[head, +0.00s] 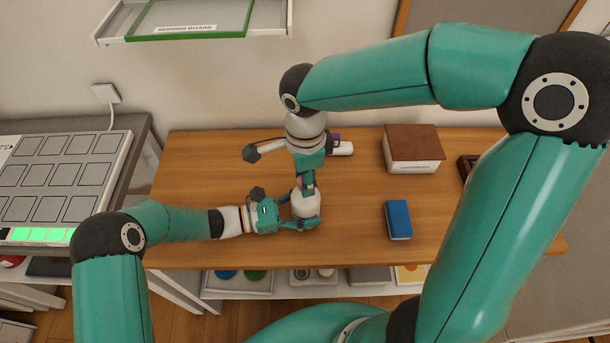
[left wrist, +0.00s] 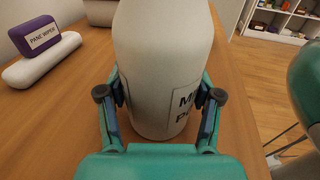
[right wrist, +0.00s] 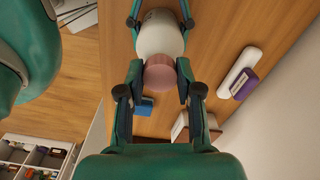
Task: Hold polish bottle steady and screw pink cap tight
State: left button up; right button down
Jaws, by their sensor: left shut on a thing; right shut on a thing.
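The polish bottle (head: 306,206) is white and stands upright on the wooden table. In the left wrist view the bottle (left wrist: 160,70) fills the middle, with a partly hidden label. My left gripper (head: 292,212) is shut around its body from the left; both fingers press its sides in the left wrist view (left wrist: 160,100). The pink cap (right wrist: 160,74) sits at the top of the bottle in the right wrist view. My right gripper (right wrist: 160,90) comes from above and is shut on the cap, with a finger on either side. Whether the cap is fully seated cannot be told.
A white and purple pane wiper (left wrist: 42,36) lies behind the bottle. A brown-topped box (head: 412,142) and a blue block (head: 398,220) are on the right. The table (head: 350,240) is clear at front right. A keypad-like panel (head: 62,178) stands at left.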

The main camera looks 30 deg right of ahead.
jog(key=c, duration=1.2)
grip_release()
jog(key=shift+m, duration=0.7)
jog(key=o, duration=0.3)
jog(key=shift+o, duration=0.2)
jog(key=shift+r, duration=3)
notch_tip(320, 180, up, 12)
pick_arm(q)
jog(key=o, duration=1.4)
jog(key=shift+c, duration=0.2)
